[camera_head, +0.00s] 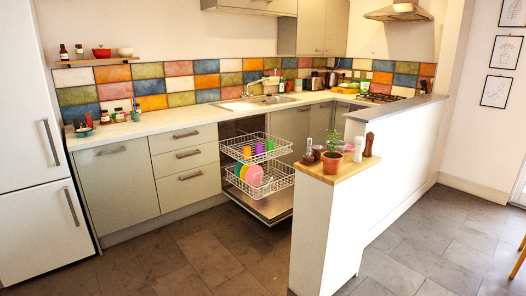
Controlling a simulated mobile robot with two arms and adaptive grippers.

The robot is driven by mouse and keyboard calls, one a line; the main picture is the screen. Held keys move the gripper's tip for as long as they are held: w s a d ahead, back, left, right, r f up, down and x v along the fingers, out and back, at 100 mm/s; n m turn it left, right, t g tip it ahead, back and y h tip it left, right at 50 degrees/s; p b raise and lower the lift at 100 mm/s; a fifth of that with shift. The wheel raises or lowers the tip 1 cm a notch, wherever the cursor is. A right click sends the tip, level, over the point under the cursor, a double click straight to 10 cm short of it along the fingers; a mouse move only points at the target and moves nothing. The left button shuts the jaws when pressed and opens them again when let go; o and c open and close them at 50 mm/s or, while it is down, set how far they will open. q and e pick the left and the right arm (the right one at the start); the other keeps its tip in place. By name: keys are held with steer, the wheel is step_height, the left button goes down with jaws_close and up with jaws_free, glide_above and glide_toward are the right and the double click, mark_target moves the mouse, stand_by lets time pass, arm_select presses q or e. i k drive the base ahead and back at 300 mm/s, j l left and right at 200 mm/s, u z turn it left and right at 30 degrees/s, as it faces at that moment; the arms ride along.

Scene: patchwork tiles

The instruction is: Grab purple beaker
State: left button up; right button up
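A purple beaker (259,149) stands in the upper wire rack (232,152) of the open, pulled-out dishwasher under the counter. An orange beaker (247,152) is just left of it and a yellow-green beaker (270,145) just right. The lower part of the purple beaker is partly behind the rack wires. Neither of my grippers is in view.
The lower rack (278,180) holds colored plates, with a pink plate (254,176) in front. The dishwasher door (270,206) is folded down. A white half wall with a wooden ledge (345,168) stands to the right. Tiled floor (200,255) before the dishwasher is clear.

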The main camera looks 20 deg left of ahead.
mark_target(259, 146)
steer(key=i+j+u, duration=0.3)
steer(key=i, duration=0.25)
steer(key=i+j+u, duration=0.3)
steer(key=i, duration=0.3)
steer(key=i+l+u, duration=0.1)
steer(key=i+u, duration=0.2)
steer(key=i, duration=0.3)
